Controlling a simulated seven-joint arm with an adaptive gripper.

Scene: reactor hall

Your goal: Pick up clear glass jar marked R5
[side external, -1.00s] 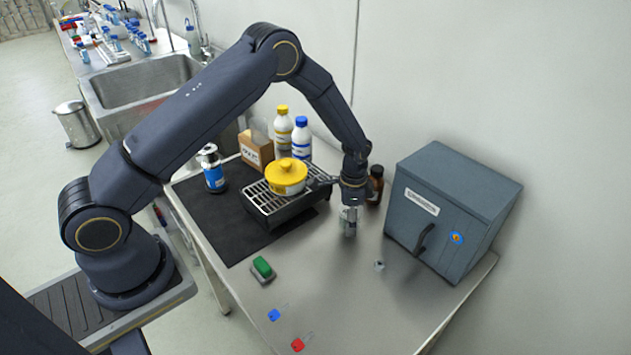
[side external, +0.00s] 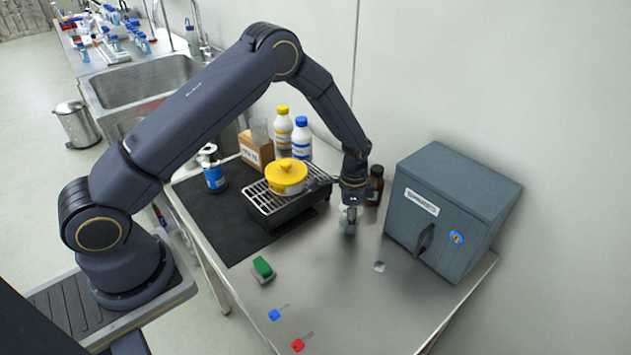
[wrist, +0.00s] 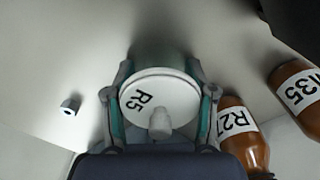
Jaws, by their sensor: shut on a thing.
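The jar marked R5 (wrist: 160,97) shows in the wrist view with a round white lid and a knob on top. My gripper (wrist: 160,108) is shut on it, one finger on each side. In the side view my gripper (side external: 349,215) points down over the steel table, with the pale jar (side external: 347,226) between its fingers. The fingers partly hide the jar there. I cannot tell whether its base touches the table.
Brown bottles marked R27 (wrist: 238,130) and, in part, 35 (wrist: 298,92) stand close to the right in the wrist view. A grey cabinet (side external: 450,205) stands right of the jar. A black burner (side external: 283,207) carries a yellow-lidded pot (side external: 287,178).

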